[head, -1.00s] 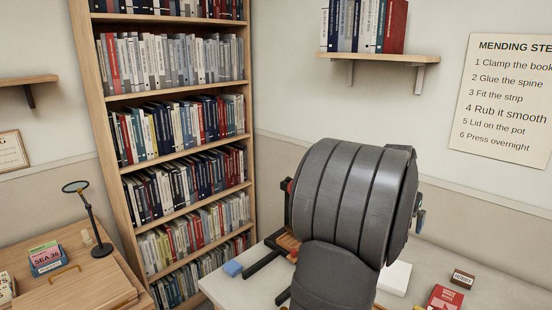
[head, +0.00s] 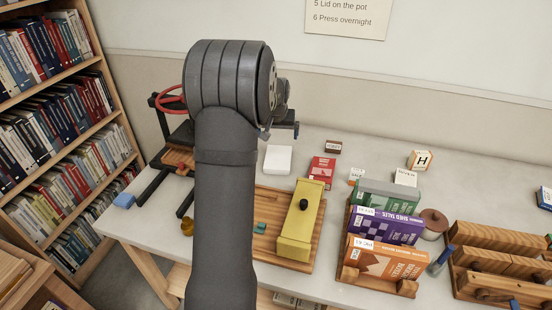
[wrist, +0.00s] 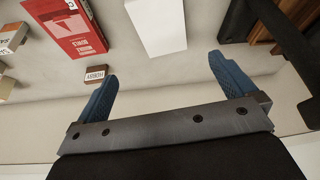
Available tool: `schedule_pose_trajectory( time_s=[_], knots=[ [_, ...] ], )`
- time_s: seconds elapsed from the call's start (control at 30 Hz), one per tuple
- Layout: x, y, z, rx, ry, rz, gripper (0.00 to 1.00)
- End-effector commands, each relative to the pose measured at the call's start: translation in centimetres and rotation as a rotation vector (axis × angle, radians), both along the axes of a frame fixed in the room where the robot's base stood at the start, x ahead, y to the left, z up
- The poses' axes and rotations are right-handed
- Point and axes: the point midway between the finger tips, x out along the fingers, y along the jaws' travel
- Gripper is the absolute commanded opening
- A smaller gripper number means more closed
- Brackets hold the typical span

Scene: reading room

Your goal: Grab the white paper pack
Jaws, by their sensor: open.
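The white paper pack (head: 278,160), a plain white block, lies on the pale table just right of my arm in the head view. In the wrist view the pack (wrist: 158,25) is at the top centre, cut off by the picture's edge. My gripper (wrist: 163,70) is open with its two blue fingers spread and nothing between them. The pack is beyond the fingertips, apart from them. In the head view my arm hides most of the gripper.
Right of the pack are a red box (head: 321,170) and a small brown labelled block (head: 333,147). A dark press with a red wheel (head: 170,100) stands left. A yellow bar (head: 300,218) on a wooden board is nearer. Bare table surrounds the pack.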

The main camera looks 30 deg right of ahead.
Motion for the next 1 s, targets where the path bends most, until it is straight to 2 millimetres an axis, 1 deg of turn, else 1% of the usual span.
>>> schedule_pose_trajectory(
  time_s=[0.4, 0.5, 0.6, 0.83, 1.0],
  knots=[
    [2.5, -1.7, -7.6, 0.002, 0.003, 0.000, 1.00],
    [3.1, -2.1, -9.1, 0.002, 0.002, 0.000, 1.00],
    [3.5, -2.3, -10.2, 0.001, 0.002, 0.000, 1.00],
    [4.0, -2.6, -11.4, 0.001, 0.002, 0.000, 1.00],
    [4.9, -3.0, -13.5, 0.001, 0.002, 0.000, 1.00]
  ],
)
